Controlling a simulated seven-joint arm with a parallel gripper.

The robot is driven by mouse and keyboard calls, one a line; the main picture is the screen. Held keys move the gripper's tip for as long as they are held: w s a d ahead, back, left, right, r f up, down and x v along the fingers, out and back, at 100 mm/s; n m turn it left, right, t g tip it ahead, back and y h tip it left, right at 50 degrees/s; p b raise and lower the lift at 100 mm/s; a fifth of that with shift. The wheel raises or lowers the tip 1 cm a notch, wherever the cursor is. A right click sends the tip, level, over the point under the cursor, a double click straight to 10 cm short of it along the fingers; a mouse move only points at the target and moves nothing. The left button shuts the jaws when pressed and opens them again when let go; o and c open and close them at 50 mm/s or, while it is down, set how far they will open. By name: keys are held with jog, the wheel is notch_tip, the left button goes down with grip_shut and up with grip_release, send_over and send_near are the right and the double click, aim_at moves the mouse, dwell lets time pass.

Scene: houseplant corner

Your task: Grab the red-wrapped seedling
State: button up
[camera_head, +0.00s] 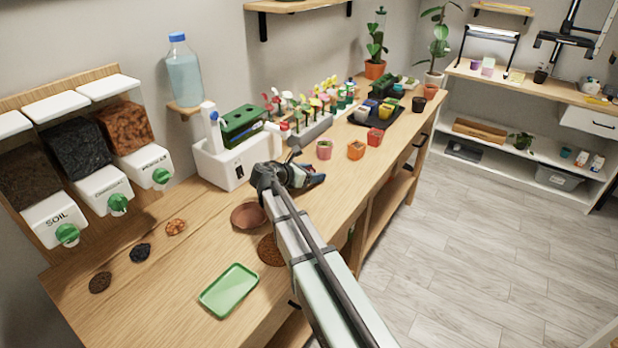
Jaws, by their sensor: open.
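Several small seedlings or markers with red, pink, white, yellow and green tops stand close together in a grey rack (312,130) on the wooden bench, beyond my gripper. Red shows among them at the rack's left end, but they are too small and crowded for me to tell which one is the red-wrapped seedling. My gripper (306,172) is above the bench, in front of the rack and right of the white machine. It looks empty, and its jaws are open. The arm hides part of the bench's front edge.
Small pink (324,150), orange (356,150) and red (375,137) pots stand right of the rack. A black tray (362,122) holds more pots. A white machine (222,163) stands left.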

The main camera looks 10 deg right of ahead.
jog(key=shift+w+d+f, duration=0.1)
jog(key=shift+d, duration=0.15)
jog(key=c, duration=1)
